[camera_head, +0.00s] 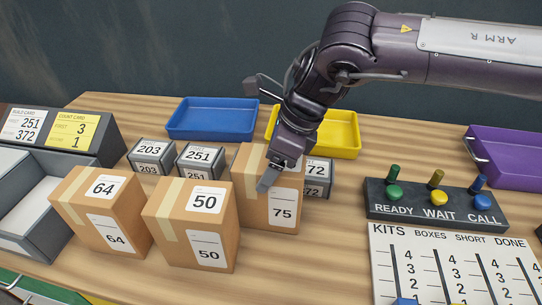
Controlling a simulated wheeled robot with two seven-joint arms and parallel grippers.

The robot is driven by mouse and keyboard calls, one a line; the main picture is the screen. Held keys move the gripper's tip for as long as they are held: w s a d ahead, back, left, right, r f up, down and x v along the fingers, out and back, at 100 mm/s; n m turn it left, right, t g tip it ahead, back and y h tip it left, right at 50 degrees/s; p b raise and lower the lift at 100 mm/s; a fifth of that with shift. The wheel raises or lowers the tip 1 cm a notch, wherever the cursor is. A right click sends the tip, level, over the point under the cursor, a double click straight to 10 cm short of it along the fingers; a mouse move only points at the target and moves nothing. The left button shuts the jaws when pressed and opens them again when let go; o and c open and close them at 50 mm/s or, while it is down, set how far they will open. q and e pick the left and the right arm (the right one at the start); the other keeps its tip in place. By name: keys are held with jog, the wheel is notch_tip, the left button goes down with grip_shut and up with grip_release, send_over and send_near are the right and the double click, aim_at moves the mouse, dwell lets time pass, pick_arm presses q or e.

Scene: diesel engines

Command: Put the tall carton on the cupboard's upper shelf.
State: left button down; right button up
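Three brown cartons stand on the wooden table: one marked 64 (82,205), one marked 50 (174,234), and one marked 75 (256,212). The 75 carton looks the tallest, though I cannot be sure it is the tall carton. My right gripper (270,176) reaches down from the upper right and overlaps the top and upper front of the 75 carton. I cannot tell whether it touches the carton or how far its fingers are apart. My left gripper is out of view. No cupboard or shelf shows.
Grey boxes marked 203 (152,155) and 251 (200,158) stand behind the cartons, with one marked 372 partly hidden. Blue (212,131) and yellow (345,151) trays lie behind. A button panel (435,219), tally board (450,250) and purple bin (510,172) are right.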

jog(key=o, duration=2)
jog(key=shift+o, duration=0.2)
